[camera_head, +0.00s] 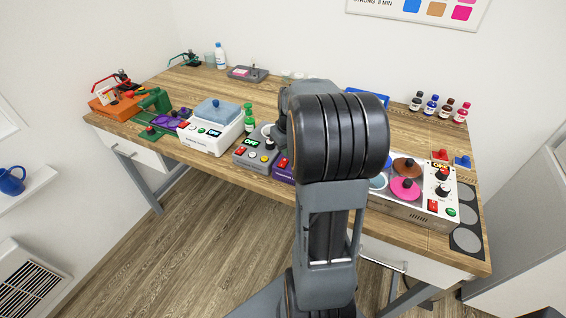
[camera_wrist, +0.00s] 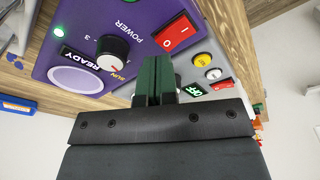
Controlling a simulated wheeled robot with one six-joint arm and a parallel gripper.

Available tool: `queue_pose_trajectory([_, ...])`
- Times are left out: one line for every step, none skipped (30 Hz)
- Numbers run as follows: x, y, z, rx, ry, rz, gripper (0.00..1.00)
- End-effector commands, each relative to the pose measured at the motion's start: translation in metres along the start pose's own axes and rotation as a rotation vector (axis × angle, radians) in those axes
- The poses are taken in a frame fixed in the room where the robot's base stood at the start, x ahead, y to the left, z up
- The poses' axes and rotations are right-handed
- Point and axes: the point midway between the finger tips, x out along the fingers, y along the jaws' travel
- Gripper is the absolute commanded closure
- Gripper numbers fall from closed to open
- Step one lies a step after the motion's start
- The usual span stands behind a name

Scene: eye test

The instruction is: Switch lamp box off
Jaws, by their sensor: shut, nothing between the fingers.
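My gripper (camera_wrist: 157,82) is shut and empty, its dark green fingers together in the wrist view. It is in front of or above a purple box (camera_wrist: 70,30) that has a red rocker switch (camera_wrist: 175,36), a black knob (camera_wrist: 113,50), a READY display (camera_wrist: 80,57) and a lit green light (camera_wrist: 57,31). Beside it is a grey box (camera_wrist: 245,83) with a yellow button (camera_wrist: 203,60) and a green OFF display (camera_wrist: 194,90). I cannot tell which is the lamp box. I cannot tell if the fingers touch either box. My arm hides the gripper in the head view.
The wooden table (camera_head: 180,92) carries several devices. A white box with a blue lid (camera_head: 212,125) stands left of the grey box. A hotplate-like panel (camera_head: 440,190) with knobs is at the right. Small bottles (camera_head: 431,105) stand at the back right.

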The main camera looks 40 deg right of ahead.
Motion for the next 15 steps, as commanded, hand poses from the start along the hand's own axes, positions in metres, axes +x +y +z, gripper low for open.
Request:
queue_pose_trajectory([0.0016, 0.0, 0.0003, 0.0, 0.0, 0.0, 1.0])
queue_pose_trajectory([0.002, 0.0, 0.0003, 0.0, 0.0, 0.0, 1.0])
queue_pose_trajectory([0.0026, 0.0, 0.0004, 0.0, 0.0, 0.0, 1.0])
queue_pose_trajectory([0.0031, 0.0, 0.0005, 0.0, 0.0, 0.0, 1.0])
queue_pose_trajectory([0.0035, 0.0, 0.0005, 0.0, 0.0, 0.0, 1.0])
queue_pose_trajectory([0.0041, 0.0, 0.0006, 0.0, 0.0, 0.0, 1.0])
queue_pose_trajectory([0.0045, 0.0, 0.0007, 0.0, 0.0, 0.0, 1.0])
queue_pose_trajectory([0.005, 0.0, 0.0008, 0.0, 0.0, 0.0, 1.0])
queue_pose_trajectory([0.0056, 0.0, 0.0009, 0.0, 0.0, 0.0, 1.0])
queue_pose_trajectory([0.006, 0.0, 0.0009, 0.0, 0.0, 0.0, 1.0])
queue_pose_trajectory([0.0065, 0.0, 0.001, 0.0, 0.0, 0.0, 1.0])
queue_pose_trajectory([0.0071, 0.0, 0.0011, 0.0, 0.0, 0.0, 1.0])
queue_pose_trajectory([0.0075, 0.0, 0.0011, 0.0, 0.0, 0.0, 1.0])
queue_pose_trajectory([0.008, 0.0, 0.0012, 0.0, 0.0, 0.0, 1.0])
queue_pose_trajectory([0.0086, 0.0, 0.0013, 0.0, 0.0, 0.0, 1.0])
